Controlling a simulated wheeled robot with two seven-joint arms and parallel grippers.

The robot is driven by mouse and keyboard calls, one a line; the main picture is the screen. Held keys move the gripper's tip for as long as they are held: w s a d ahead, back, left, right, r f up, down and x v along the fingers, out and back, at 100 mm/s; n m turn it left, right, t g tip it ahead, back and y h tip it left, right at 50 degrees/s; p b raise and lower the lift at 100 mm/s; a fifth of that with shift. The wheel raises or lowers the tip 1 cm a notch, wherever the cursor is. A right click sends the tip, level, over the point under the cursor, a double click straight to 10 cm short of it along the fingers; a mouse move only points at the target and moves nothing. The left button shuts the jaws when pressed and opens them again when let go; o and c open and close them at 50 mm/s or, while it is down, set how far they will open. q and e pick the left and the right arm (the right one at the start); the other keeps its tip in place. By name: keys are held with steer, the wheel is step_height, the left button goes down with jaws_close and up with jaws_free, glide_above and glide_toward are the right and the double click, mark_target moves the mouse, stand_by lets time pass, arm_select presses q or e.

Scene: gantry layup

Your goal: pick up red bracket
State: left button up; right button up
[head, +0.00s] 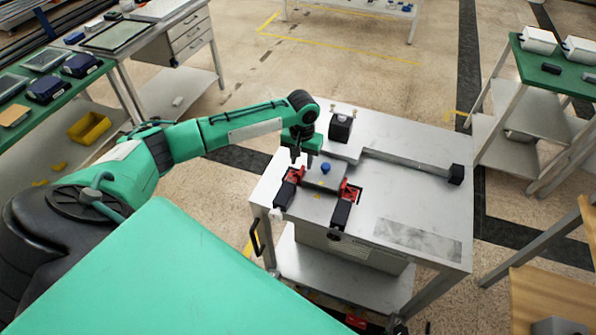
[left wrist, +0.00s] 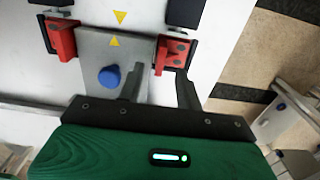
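Two red brackets sit on the cart top, one on each side of a grey plate (head: 322,180) with a blue knob (head: 326,168). The left red bracket (head: 293,175) is close below my left gripper (head: 303,158); the right red bracket (head: 350,191) is farther off. In the left wrist view the nearer red bracket (left wrist: 173,52) lies just ahead of the gap between my left fingers (left wrist: 159,90), and the other red bracket (left wrist: 62,38) is at the far left. The left fingers are apart with nothing between them. My right gripper is not in view.
Black clamp handles (head: 341,213) extend from the brackets. A black block (head: 341,127) and a grey bar with a black end (head: 412,165) stand on the metal cart (head: 400,205). The cart's right front top is clear. Green-topped benches (head: 560,75) stand around.

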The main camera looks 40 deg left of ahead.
mark_target(301, 169)
arm_select(q)
steer(key=shift+s+f+p, duration=0.1)
steer(key=shift+f+p, duration=0.2)
steer(key=shift+f, duration=1.4)
jaws_close()
steer(key=shift+r, duration=0.15)
